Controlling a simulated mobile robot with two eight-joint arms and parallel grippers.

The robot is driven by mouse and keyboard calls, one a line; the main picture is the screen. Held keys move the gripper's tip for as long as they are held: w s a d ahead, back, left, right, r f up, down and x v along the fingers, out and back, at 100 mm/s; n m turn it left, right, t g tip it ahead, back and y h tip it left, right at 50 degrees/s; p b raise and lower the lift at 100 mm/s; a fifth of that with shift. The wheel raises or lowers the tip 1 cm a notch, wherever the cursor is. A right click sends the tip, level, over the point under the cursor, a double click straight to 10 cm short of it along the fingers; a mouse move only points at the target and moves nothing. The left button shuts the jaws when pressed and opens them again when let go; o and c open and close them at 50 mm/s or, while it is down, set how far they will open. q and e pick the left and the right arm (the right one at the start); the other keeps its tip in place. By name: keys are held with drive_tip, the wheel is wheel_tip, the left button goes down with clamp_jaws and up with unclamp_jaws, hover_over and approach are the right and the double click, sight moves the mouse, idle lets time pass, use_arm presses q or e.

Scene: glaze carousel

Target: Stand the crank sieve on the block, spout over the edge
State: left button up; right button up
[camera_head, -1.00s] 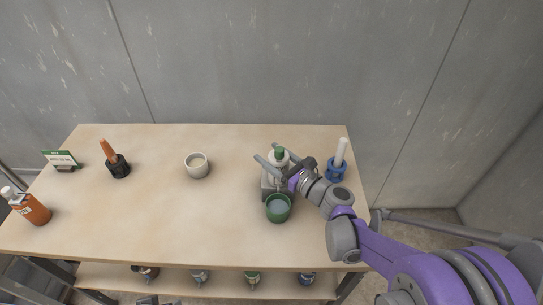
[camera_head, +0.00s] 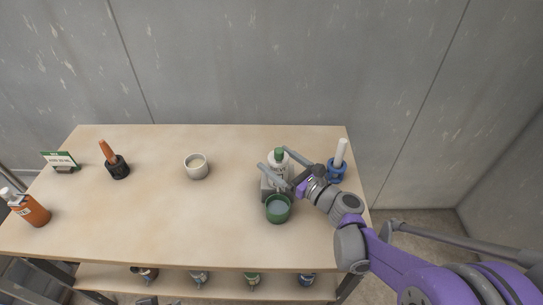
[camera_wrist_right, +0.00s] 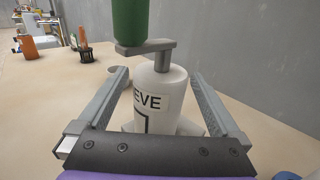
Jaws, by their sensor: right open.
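The crank sieve (camera_head: 279,162) is a white body with a green crank knob, standing upright on the grey block (camera_head: 266,189) at the right part of the table. In the right wrist view the sieve (camera_wrist_right: 160,90) shows its label ending in "EVE" and a grey crank arm. My right gripper (camera_head: 275,159) is open, its fingers on either side of the sieve with gaps visible in the wrist view. A green cup (camera_head: 278,209) with pale contents stands in front of the block. The spout is hidden. My left gripper is not in view.
A blue holder with a white stick (camera_head: 337,170) stands close to the right of my wrist. A white cup (camera_head: 197,166), a black holder (camera_head: 118,167), a sign (camera_head: 62,161) and an orange bottle (camera_head: 34,211) stand further left. The middle of the table is clear.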

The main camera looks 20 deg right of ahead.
drive_tip(key=v, duration=0.9)
drive_tip(key=shift+s, duration=0.15)
